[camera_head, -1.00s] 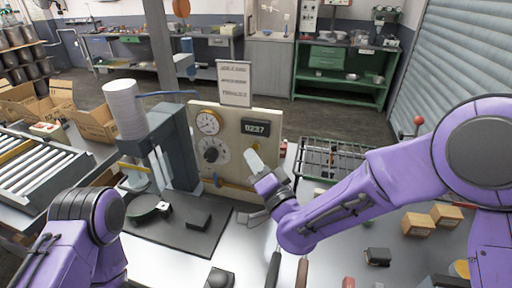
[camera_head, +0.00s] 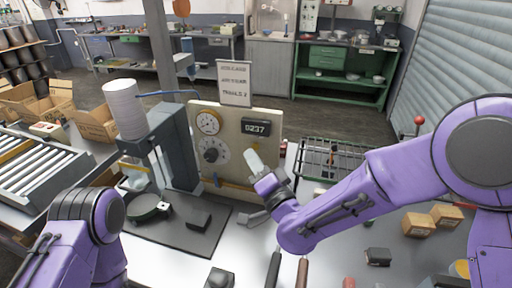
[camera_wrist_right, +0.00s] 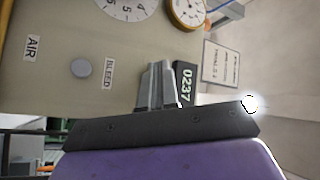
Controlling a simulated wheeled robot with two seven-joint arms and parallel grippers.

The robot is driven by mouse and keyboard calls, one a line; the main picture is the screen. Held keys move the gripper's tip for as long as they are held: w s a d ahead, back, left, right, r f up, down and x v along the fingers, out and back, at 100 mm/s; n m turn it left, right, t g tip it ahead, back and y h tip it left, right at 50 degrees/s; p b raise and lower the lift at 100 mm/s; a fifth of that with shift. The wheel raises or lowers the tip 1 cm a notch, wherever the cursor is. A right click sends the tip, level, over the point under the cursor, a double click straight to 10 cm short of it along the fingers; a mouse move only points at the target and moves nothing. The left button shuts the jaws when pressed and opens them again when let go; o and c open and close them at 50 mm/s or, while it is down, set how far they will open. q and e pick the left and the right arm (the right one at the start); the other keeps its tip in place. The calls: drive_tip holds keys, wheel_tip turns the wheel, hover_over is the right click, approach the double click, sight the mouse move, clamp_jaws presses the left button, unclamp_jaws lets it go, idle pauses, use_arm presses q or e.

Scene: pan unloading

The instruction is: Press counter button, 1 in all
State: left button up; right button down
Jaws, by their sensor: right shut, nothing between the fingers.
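The counter (camera_head: 255,128) is a dark display reading 0237 on the upright beige panel (camera_head: 232,160). It also shows in the right wrist view (camera_wrist_right: 185,84), turned on its side, just beyond the fingertips. My right gripper (camera_head: 251,158) is shut and empty in front of the panel, below the counter. Its fingers also show in the right wrist view (camera_wrist_right: 157,84), overlapping the counter's edge. I cannot tell whether they touch anything. No counter button can be made out. A round grey knob (camera_wrist_right: 80,68) lies beside a BLEED label. My left gripper is out of view.
A grey press (camera_head: 170,150) with a white cylinder stands left of the panel. Small boxes (camera_head: 418,224) and tools lie on the bench. A sign (camera_head: 234,84) rises above the panel.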

drive_tip(key=shift+w, duration=0.15)
idle(0.6)
drive_tip(key=shift+w+d, duration=0.15)
drive_tip(key=shift+w, duration=0.2)
drive_tip(key=shift+w+d, duration=0.15)
drive_tip(key=shift+w, duration=0.25)
idle(0.6)
drive_tip(key=shift+s, duration=0.1)
drive_tip(key=shift+s+a+b, duration=0.3)
drive_tip(key=shift+s, duration=0.45)
drive_tip(key=shift+s+a+b, duration=0.15)
drive_tip(key=shift+s+a, duration=0.1)
drive_tip(key=shift+s, duration=0.55)
drive_tip(key=shift+s+a+b, duration=0.15)
drive_tip(key=shift+s+a, duration=0.1)
drive_tip(key=shift+s, duration=0.55)
drive_tip(key=shift+s+a+b, duration=0.15)
drive_tip(key=shift+s+a, duration=0.1)
drive_tip(key=shift+s, duration=0.55)
